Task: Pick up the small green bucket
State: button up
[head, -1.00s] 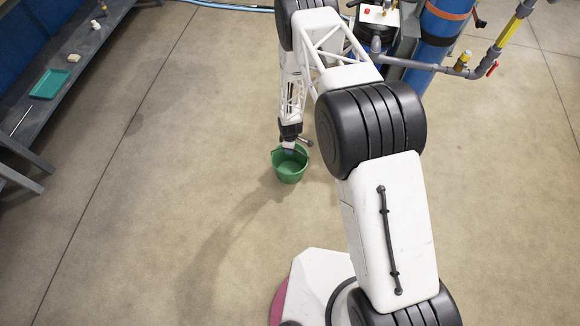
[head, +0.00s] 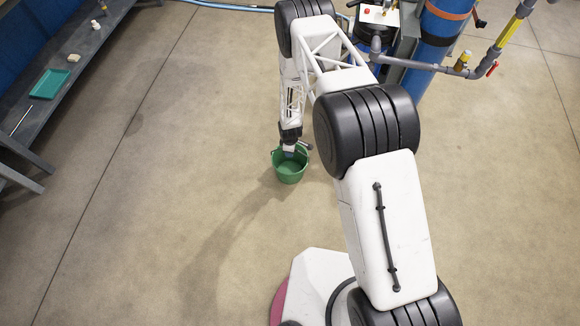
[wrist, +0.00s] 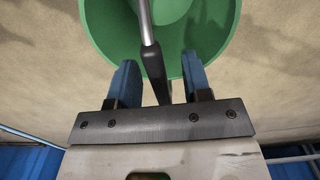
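The small green bucket (head: 290,176) stands upright on the floor in the head view. My gripper (head: 290,154) is over its far rim, pointing down. In the wrist view, the bucket (wrist: 105,25) fills the top middle, partly cut off by the frame. Its handle, a metal rod with a black grip (wrist: 154,70), runs between the two blue fingers of my gripper (wrist: 160,78). The fingers are apart, with gaps visible on both sides of the grip.
Bare concrete floor (head: 150,200) surrounds the bucket. A dark bench (head: 75,55) with a teal tray (head: 50,83) stands at the left. A blue cylinder (head: 438,40) and pipes stand at the upper right.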

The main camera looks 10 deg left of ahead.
grip_shut()
dwell(1.3)
